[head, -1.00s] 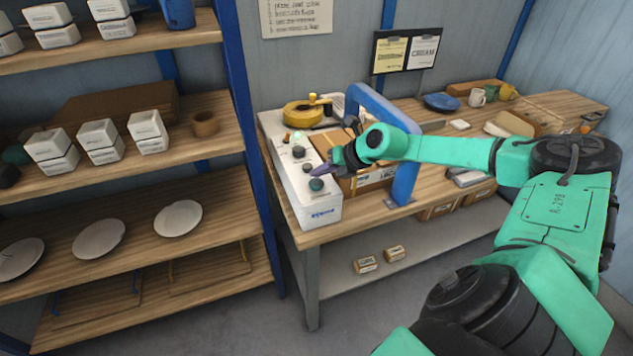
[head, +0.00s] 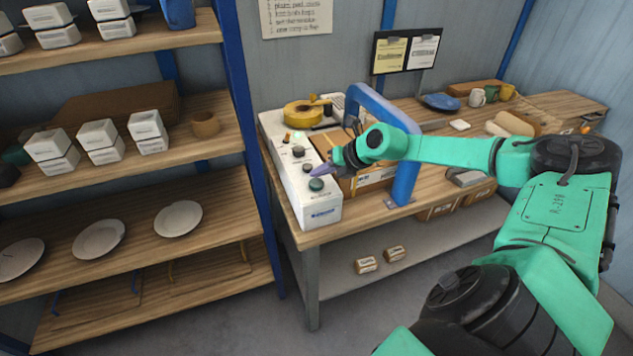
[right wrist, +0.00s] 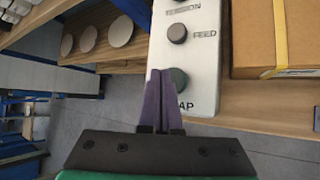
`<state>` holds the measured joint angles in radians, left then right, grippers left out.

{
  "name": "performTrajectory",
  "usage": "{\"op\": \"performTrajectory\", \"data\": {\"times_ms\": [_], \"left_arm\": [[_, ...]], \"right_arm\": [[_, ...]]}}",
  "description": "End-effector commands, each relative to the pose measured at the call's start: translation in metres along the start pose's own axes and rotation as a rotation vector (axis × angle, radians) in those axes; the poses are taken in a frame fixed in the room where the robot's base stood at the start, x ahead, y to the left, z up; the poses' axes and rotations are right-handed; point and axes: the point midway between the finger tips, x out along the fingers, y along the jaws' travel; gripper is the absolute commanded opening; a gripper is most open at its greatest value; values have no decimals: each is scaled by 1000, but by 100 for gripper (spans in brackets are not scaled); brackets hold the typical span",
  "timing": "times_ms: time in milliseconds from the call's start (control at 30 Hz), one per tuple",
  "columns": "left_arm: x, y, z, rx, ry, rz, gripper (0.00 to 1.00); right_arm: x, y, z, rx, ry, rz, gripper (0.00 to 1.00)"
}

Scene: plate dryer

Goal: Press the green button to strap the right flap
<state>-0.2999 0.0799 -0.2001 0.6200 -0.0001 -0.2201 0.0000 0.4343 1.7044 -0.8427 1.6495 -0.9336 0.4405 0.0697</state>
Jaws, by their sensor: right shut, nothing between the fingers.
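The green button (head: 316,184) is on the near end of the white strapping machine's panel (head: 322,212). In the right wrist view, the green button (right wrist: 178,78) sits beside the fingertips and is partly covered by them. My right gripper (head: 320,171) is shut and empty, its purple fingertips just above the button; in the right wrist view the fingers (right wrist: 163,78) point at it. I cannot tell whether they touch it. A cardboard box (head: 372,180) stands under the blue arch (head: 404,178), right of the panel. My left gripper is out of view.
A dark feed knob (right wrist: 177,33) lies farther along the panel. A yellow tape reel (head: 303,113) sits at the machine's back. The wooden shelf rack (head: 225,145) with plates and white boxes stands left. My right arm spans over the table.

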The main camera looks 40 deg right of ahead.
Motion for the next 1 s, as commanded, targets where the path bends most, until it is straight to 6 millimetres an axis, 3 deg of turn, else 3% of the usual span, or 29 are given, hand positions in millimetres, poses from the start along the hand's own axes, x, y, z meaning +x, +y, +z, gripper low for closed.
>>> {"op": "performTrajectory", "data": {"times_ms": [1000], "left_arm": [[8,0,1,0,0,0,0]], "right_arm": [[7,-5,-5,0,0,0,0]]}}
